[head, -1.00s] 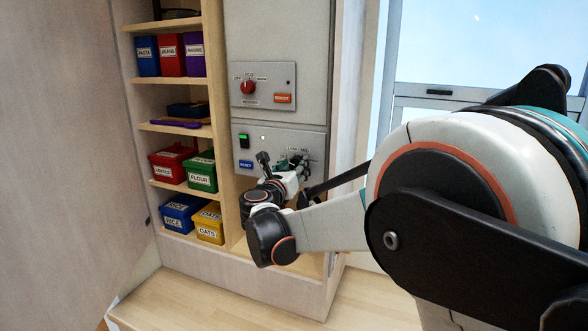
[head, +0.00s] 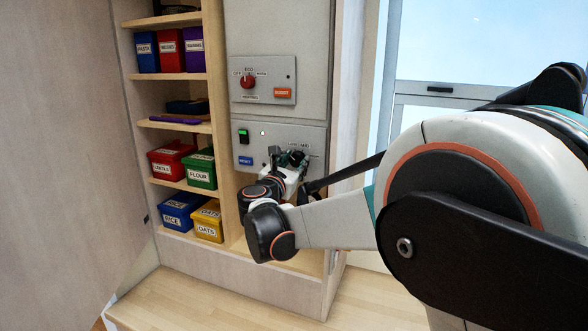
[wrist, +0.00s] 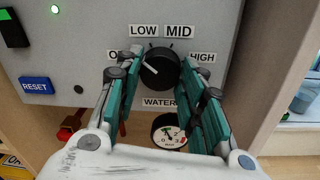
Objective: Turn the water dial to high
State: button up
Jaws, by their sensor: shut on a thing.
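The water dial (wrist: 160,68) is a round black knob on the grey lower panel (wrist: 75,70). Its white mark points left, toward the partly covered label at the left that begins with O. The LOW (wrist: 144,31), MID (wrist: 179,31) and HIGH (wrist: 203,57) labels arc around it, and the WATER label is below. My gripper (wrist: 161,72) has one teal finger on each side of the dial and is shut on it. In the head view my gripper (head: 289,158) is at the lower panel and hides the dial.
A round gauge (wrist: 168,132) sits below the dial, between my fingers. A blue RESET button (wrist: 36,86) and a green-lit switch (head: 243,136) are to the left. The upper panel has a red knob (head: 247,82). Shelves with labelled boxes (head: 201,170) stand left; a cabinet side wall is close right.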

jog(key=m+b, duration=0.2)
jog(key=m, duration=0.4)
jog(key=shift+f+m, duration=0.1)
jog(key=shift+m, duration=0.3)
jog(key=m+h+b, duration=0.1)
jog(key=m, duration=0.5)
jog(key=shift+a+m+b, duration=0.1)
jog(key=shift+m+b, duration=0.2)
jog(key=m, duration=0.6)
jog(key=shift+m+h+b, duration=0.3)
jog(key=shift+m+b, duration=0.05)
jog(key=shift+m, duration=0.05)
jog(key=m, duration=0.6)
jog(key=shift+m, duration=0.3)
jog(key=o, duration=1.1)
jog(key=shift+a, duration=0.1)
